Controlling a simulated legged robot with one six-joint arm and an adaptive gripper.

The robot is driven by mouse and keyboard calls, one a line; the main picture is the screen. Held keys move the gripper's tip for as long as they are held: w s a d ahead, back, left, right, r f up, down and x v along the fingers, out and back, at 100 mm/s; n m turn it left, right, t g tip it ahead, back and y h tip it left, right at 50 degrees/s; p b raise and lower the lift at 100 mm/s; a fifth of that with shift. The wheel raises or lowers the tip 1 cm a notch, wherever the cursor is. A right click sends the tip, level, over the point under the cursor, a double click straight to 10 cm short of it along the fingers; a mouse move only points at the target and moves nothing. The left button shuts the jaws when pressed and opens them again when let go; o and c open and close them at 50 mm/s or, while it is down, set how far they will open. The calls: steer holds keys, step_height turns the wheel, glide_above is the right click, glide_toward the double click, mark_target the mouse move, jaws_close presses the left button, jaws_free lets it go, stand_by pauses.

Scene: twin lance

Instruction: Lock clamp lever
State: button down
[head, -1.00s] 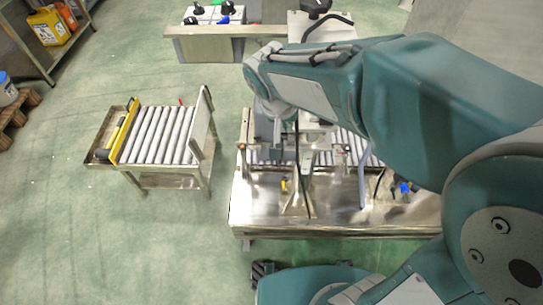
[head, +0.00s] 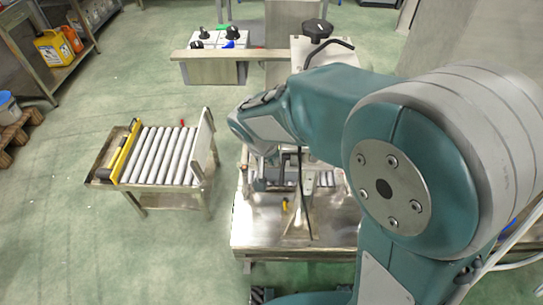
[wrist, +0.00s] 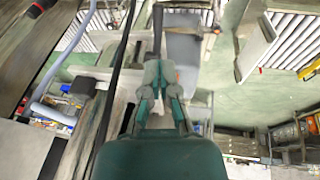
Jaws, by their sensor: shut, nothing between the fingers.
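My gripper (wrist: 161,78) is shut and empty in the wrist view, its teal fingers close together. A dark upright bar, possibly the clamp lever (wrist: 157,28), stands just beyond the fingertips; I cannot tell whether they touch it. A grey block (wrist: 184,55) is right of the bar. In the head view my arm reaches over the steel workbench (head: 285,238), which has rollers and a fixture on top. My arm hides much of the fixture and the fingertips there, so the lever's position is not clear in that view.
A roller cart (head: 160,155) stands left of the workbench, with green floor between them. A cabinet with black knobs (head: 215,70) is behind. A large black knob (head: 318,28) tops a stand at the back. Hoses and dark bars crowd the left of the wrist view.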

mark_target(281, 175)
steer(key=x, duration=0.9)
steer(key=shift+d+f, duration=0.15)
steer(key=shift+w+f, duration=0.1)
